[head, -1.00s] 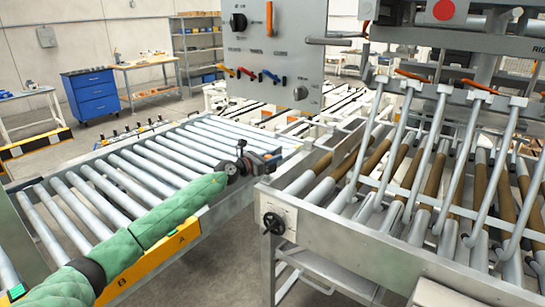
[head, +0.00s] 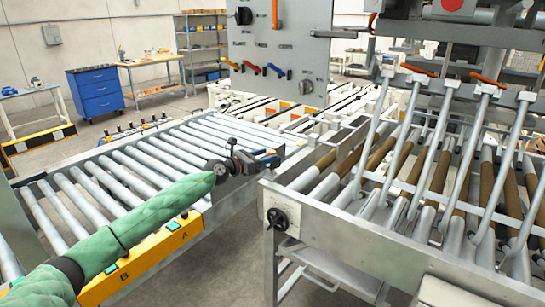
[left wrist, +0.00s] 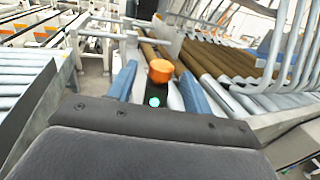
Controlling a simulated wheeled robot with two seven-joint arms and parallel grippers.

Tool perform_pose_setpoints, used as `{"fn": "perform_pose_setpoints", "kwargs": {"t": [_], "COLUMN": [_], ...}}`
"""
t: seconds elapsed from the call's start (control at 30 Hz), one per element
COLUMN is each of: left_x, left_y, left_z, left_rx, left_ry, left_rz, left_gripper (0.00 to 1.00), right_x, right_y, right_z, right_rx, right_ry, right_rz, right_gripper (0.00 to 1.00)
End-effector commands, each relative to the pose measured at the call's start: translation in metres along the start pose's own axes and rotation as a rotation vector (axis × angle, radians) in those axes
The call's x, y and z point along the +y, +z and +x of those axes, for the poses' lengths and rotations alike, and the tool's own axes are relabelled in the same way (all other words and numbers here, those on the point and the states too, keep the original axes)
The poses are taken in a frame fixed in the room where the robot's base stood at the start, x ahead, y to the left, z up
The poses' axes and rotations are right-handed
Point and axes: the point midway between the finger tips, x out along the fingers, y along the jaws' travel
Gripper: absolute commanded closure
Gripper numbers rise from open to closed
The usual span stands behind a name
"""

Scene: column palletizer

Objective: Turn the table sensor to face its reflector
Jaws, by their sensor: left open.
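My left gripper (head: 268,159) is over the near right corner of the left roller conveyor, by the gap to the right-hand roller table. In the left wrist view its two blue fingers (left wrist: 158,90) are open. A small black device with an orange round cap (left wrist: 160,70) and a cyan light shows between the fingers; it looks like the table sensor. I cannot tell whether the fingers touch it. In the head view the gripper hides most of it. I cannot make out the reflector. My right gripper is not in view.
The left roller conveyor (head: 135,158) has a yellow side panel (head: 160,250). The right roller table (head: 340,235) has a black handwheel (head: 278,219) and slanted bars above. A grey control panel (head: 280,50) with coloured levers hangs behind. A narrow gap separates conveyor and table.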

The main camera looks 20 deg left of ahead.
Motion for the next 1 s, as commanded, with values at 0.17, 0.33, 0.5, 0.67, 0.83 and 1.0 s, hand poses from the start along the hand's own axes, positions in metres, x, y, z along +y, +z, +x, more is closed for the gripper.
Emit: {"fn": "perform_pose_setpoints", "kwargs": {"t": [0.17,0.33,0.5,0.67,0.83,1.0], "left_x": [0.000,0.000,0.000,0.000,0.000,0.005], "left_y": [-0.002,-0.001,0.000,0.000,0.000,0.006], "left_z": [-0.019,-0.026,-0.028,-0.027,-0.027,-0.028], "left_rx": [0.000,0.000,0.000,0.000,0.000,-0.035], "left_ry": [0.000,0.000,-0.001,-0.001,-0.001,0.025], "left_rz": [0.000,0.000,-0.001,-0.001,-0.004,-0.074], "left_gripper": [0.50,0.50,0.50,0.50,0.50,0.50], "right_x": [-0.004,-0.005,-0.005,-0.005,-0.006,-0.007], "right_y": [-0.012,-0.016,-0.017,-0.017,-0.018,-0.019], "right_z": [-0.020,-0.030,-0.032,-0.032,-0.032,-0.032], "right_rx": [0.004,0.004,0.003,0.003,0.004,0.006], "right_ry": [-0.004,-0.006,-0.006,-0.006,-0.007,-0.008], "right_rz": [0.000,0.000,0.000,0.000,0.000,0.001], "right_gripper": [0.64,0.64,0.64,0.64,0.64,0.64]}}
